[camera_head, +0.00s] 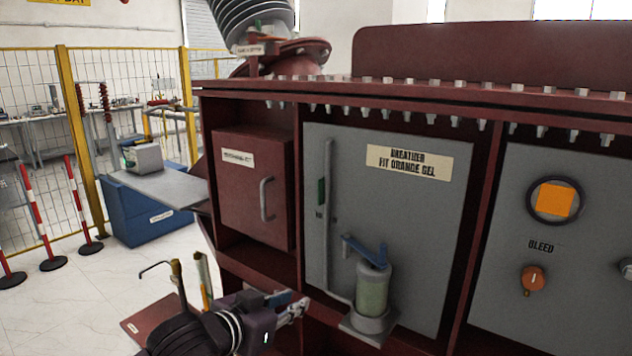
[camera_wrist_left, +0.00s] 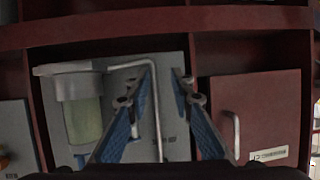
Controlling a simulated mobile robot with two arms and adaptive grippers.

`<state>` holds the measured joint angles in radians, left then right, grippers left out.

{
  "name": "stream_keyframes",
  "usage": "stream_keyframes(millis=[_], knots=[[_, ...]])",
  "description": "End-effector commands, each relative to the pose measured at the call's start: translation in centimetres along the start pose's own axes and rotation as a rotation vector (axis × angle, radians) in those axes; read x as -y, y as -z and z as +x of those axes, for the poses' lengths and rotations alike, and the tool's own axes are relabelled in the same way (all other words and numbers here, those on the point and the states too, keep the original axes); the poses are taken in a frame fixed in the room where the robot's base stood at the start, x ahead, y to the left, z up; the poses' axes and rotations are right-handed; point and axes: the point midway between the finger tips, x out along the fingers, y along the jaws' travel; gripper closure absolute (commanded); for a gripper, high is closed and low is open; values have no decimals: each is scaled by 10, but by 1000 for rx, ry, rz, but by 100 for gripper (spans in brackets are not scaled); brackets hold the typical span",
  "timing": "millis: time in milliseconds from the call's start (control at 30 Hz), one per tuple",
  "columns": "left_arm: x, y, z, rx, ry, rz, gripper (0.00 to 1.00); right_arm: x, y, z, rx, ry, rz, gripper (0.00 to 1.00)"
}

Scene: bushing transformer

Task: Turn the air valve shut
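No label reading air valve is legible. An orange round knob (camera_head: 533,280) with a white mark sits under the word BLEED on the right grey panel. A blue lever (camera_head: 366,250) tops the green-glass breather (camera_head: 372,292) on the middle grey panel. I cannot tell which one is the air valve. My left gripper (camera_head: 297,308) is left of the breather and low, apart from both. In the left wrist view its blue fingers (camera_wrist_left: 163,82) are spread with nothing between them; the breather (camera_wrist_left: 84,122) is at left, upside down. My right gripper is not in view.
A red cabinet door (camera_head: 252,186) with a handle is left of the breather panel. A round orange-faced window (camera_head: 555,201) is above the knob. A blue bench (camera_head: 150,208), yellow-framed fence (camera_head: 70,120) and striped posts (camera_head: 76,200) stand left. Floor between them is clear.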

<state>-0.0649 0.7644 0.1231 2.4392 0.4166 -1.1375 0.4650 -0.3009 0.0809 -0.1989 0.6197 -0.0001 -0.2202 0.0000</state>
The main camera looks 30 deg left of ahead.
Motion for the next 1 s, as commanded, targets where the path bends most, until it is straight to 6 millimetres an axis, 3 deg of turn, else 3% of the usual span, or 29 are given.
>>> stream_keyframes(millis=[33,100,200,300,400,567,1000], knots=[[9,47,-7,-89,-4,6,78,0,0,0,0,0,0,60],[14,98,-20,-189,-24,-4,78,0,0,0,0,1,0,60],[16,154,-42,-298,-53,-14,78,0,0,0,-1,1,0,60],[16,189,-59,-367,-76,-22,78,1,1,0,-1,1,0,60],[15,205,-68,-400,-90,-27,78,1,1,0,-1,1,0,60],[15,213,-65,-407,-94,-32,78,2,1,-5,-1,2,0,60],[11,234,-17,-405,-92,-32,78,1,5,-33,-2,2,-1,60]])
